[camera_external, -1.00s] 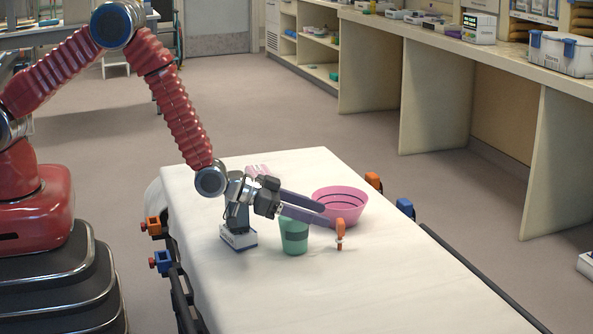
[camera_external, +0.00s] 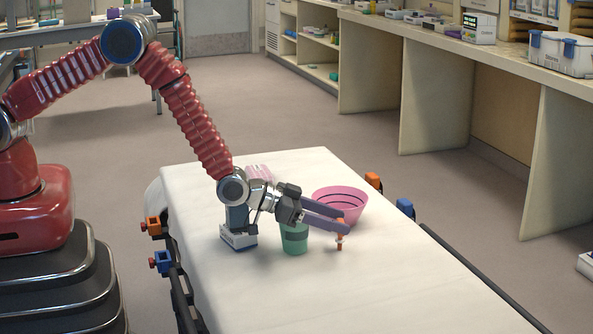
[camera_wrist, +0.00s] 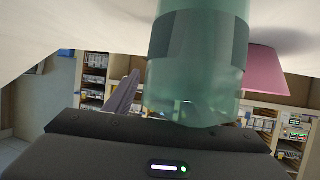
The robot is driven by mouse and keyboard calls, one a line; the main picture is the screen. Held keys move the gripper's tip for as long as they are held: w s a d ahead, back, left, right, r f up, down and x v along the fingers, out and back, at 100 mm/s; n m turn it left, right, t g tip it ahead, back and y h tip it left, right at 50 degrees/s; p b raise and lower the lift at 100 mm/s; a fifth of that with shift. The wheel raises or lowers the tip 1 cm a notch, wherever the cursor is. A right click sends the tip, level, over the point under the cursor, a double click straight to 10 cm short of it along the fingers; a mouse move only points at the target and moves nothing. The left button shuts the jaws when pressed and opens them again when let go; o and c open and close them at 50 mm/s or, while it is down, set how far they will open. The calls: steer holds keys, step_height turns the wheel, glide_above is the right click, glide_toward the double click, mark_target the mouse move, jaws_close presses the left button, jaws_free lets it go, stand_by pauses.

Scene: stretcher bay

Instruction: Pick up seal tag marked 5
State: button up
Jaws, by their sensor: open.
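A small upright orange tag (camera_external: 339,240) with a pale band low on it stands on the white stretcher sheet, in front of the pink bowl. Its number cannot be read, and its upper part is hidden by my fingers. My gripper (camera_external: 345,220) is open, with its long purple fingers reaching right, past the green cup, to the tag's upper part. I cannot tell whether the tag is between the fingers or behind them. In the wrist view one finger (camera_wrist: 122,97) shows at left; the tag is not visible there.
The green cup (camera_external: 295,243) stands just below my gripper, and fills much of the wrist view. The pink bowl (camera_external: 341,197) is right behind the fingers. A white-and-blue box (camera_external: 238,240) stands left of the cup. The sheet (camera_external: 390,285) at front right is clear.

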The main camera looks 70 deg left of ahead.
steer(key=shift+c, duration=0.6)
steer(key=c, duration=1)
steer(key=shift+r, duration=0.1)
step_height(320, 180, up, 10)
stand_by(0.3)
